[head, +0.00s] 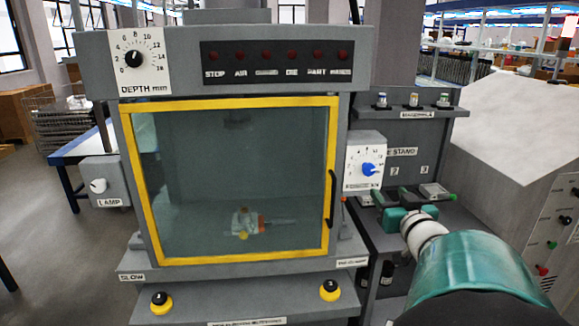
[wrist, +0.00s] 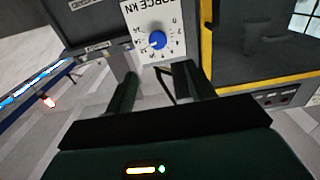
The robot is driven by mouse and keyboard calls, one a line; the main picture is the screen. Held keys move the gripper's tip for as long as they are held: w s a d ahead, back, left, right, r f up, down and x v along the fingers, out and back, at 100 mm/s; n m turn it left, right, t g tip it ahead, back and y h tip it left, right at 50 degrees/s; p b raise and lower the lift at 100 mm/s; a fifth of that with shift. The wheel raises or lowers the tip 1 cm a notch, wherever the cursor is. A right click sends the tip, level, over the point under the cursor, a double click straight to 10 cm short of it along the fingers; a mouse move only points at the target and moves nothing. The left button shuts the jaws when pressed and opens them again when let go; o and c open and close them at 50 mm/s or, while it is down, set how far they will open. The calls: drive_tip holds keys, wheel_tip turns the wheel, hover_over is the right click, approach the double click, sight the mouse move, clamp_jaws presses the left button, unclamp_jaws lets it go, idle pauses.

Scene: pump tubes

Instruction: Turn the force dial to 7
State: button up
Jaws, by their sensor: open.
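The force dial is a white plate with a blue knob (head: 368,169) on the front of the press, right of the yellow-framed window. The plate, marked FORCE KN, also shows in the wrist view with the blue knob (wrist: 157,40). The knob's exact pointer reading is too small to tell. My gripper (head: 384,202) is just below and right of the dial in the head view. In the wrist view my gripper (wrist: 160,88) is open, its two dark fingers apart and empty. The knob appears beyond the fingertips, above the gap, with no visible contact.
A door handle (head: 332,198) stands left of the dial. The die stand (head: 402,152) with shelves and small parts is to its right. A depth dial (head: 134,58) and lamp knob (head: 98,185) are on the left. Two yellow-black buttons (head: 161,301) (head: 330,288) sit on the lower ledge.

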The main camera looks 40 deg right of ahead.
sight(370, 169)
drive_tip(key=x, duration=1.3)
drive_tip(key=shift+w+d, duration=0.1)
drive_tip(key=shift+d, duration=0.05)
drive_tip(key=c, duration=0.9)
drive_tip(key=shift+c, duration=0.2)
